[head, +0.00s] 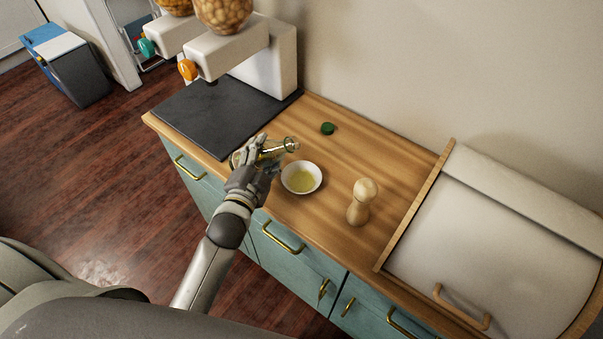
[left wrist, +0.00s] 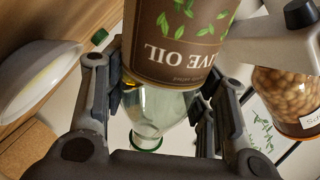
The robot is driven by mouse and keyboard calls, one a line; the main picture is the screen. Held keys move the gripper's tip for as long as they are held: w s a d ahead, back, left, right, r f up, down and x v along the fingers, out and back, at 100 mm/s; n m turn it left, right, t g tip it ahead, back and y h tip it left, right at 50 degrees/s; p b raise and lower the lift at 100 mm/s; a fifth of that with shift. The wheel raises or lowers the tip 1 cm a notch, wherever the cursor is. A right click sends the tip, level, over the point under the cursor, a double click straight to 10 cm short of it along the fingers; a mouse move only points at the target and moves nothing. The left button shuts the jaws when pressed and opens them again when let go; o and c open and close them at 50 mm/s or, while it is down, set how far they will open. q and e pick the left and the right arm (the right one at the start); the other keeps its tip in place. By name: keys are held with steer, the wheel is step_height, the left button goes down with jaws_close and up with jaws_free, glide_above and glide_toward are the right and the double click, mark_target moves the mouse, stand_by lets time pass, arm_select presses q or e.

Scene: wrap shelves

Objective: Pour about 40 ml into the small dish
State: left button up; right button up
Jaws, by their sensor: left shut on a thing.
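My left gripper (head: 258,162) is shut on the olive oil bottle (head: 275,149), a clear glass bottle with a brown label. In the head view the bottle lies tilted far over, its neck pointing right, just behind the small dish. The left wrist view shows its label and clear glass (left wrist: 165,105) between my fingers. The small white dish (head: 287,187) stands on the wooden counter and holds some yellowish oil. It also shows at the left of the left wrist view (left wrist: 22,97). I see no stream of oil. My right gripper is not in view.
A green cap (head: 327,128) lies on the counter (head: 340,155) behind the dish. A wooden mill (head: 361,204) stands to the right, before a bread box (head: 500,235). A dark slab (head: 215,112) and dispensers (head: 245,55) are at the left. The counter behind the mill is clear.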

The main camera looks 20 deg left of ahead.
arm_select(q)
steer(key=r+n+p, duration=0.1)
steer(key=d+r+n+p, duration=0.1)
steer(key=n, duration=0.1)
steer(key=shift+w+r, duration=0.1)
steer(key=n, duration=0.1)
steer(key=n+p, duration=0.1)
steer(key=shift+a+r+n+t+h, duration=0.1)
steer(key=shift+a+n+t+h, duration=0.2)
steer(key=shift+n+h, duration=0.1)
steer(key=n, duration=0.2)
steer(key=shift+a+n, duration=0.2)
steer(key=shift+n, duration=0.1)
steer(key=shift+r+p, duration=0.5)
steer(key=shift+p, duration=0.25)
steer(key=shift+r+n+t+p, duration=0.3)
steer(key=shift+r+n+p, duration=0.3)
steer(key=shift+n, duration=0.3)
